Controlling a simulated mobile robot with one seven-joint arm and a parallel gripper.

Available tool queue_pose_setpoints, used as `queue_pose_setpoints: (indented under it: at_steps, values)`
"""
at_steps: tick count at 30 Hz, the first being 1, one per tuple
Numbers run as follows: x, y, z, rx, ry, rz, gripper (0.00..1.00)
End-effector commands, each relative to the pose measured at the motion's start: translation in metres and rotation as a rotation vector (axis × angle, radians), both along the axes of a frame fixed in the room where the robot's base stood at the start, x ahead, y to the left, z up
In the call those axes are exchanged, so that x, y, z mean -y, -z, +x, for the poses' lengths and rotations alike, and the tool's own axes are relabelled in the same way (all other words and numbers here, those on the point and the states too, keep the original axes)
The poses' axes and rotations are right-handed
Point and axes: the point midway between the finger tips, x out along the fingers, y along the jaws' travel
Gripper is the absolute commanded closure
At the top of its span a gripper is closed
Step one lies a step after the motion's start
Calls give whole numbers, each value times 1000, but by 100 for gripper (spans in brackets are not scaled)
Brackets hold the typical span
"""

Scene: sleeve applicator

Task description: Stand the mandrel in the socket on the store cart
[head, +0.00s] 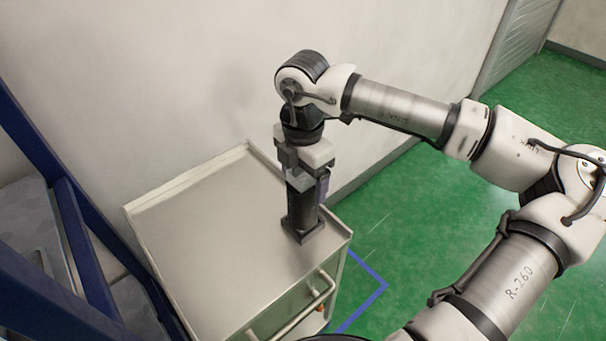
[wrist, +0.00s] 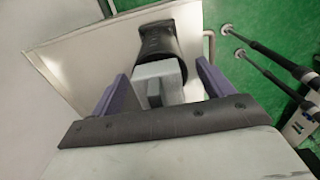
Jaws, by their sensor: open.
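The mandrel, a black cylinder (head: 302,208) with a pale grey block at its top, stands upright on the store cart. Its foot is in the dark square socket (head: 304,236) near the cart's front right corner; how deep it sits is hidden. My gripper (head: 305,183) is directly above, pointing down around the mandrel's top. In the wrist view, my open purple fingers (wrist: 160,82) stand either side of the grey block (wrist: 158,80), with gaps visible. The black cylinder (wrist: 168,48) extends beyond it.
The cart top (head: 210,220) is otherwise bare, with a raised rim and a front handle (head: 300,312). A wall stands behind it. A blue frame (head: 75,235) is close on the left. Green floor (head: 415,205) lies open to the right.

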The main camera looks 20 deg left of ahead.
Motion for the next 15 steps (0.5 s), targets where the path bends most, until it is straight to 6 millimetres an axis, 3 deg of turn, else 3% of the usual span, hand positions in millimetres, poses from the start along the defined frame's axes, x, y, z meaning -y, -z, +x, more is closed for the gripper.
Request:
queue_pose_setpoints:
  at_steps: [15]
  values:
    - [0,-99,0,2,1,0,20]
